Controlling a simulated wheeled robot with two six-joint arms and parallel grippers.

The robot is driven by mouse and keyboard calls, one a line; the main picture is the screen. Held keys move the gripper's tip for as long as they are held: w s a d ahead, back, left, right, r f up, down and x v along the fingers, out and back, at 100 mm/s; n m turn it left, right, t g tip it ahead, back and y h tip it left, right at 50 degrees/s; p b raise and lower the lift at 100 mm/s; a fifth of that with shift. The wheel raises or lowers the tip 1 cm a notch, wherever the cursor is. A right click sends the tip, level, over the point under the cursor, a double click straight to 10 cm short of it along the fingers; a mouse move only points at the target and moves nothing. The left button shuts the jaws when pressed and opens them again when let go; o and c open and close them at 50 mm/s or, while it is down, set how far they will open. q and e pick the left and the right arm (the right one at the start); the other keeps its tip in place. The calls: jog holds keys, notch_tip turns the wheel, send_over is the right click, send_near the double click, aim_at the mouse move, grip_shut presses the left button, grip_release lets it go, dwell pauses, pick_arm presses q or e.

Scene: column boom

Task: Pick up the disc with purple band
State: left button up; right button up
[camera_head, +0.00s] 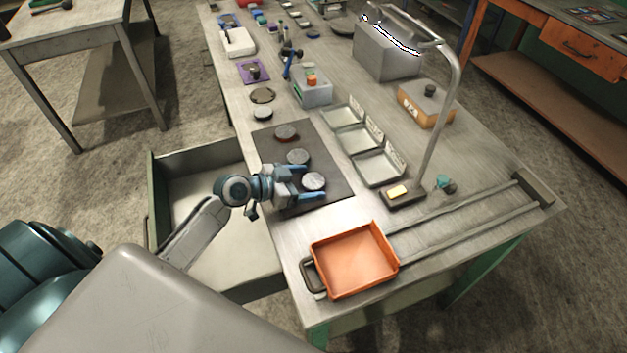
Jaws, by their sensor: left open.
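Three grey-topped discs lie in a row on a dark mat (333,164): a far disc (286,131), a middle disc (298,156) and a near disc (313,180). The far disc shows a reddish-brown edge. The bands of the other two are too small to tell, so I cannot say which one is purple. My left gripper (312,182) comes in from the left, low over the mat. Its blue fingers are open, on the far and near sides of the near disc. I cannot tell whether they touch it. My right gripper is not in view.
An orange tray (352,262) stands at the table's near edge beside two rails. Metal trays (378,167) and a lamp base (403,194) with a bent post are right of the mat. An open drawer (200,165) juts out left. Two round items (263,96) lie beyond the mat.

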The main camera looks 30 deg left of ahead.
aim_at(305, 184)
pick_arm(q)
jog(key=c, duration=1.3)
jog(key=shift+r, duration=0.5)
notch_tip(305, 184, up, 3)
jog(key=shift+f+b, duration=0.2)
jog(key=shift+b, duration=0.55)
jog(key=s, duration=0.4)
jog(key=s+r, duration=0.1)
jog(key=s, duration=0.8)
jog(key=shift+s+a+r, duration=0.1)
jog(key=shift+s+r, duration=0.05)
jog(key=shift+s, duration=1.35)
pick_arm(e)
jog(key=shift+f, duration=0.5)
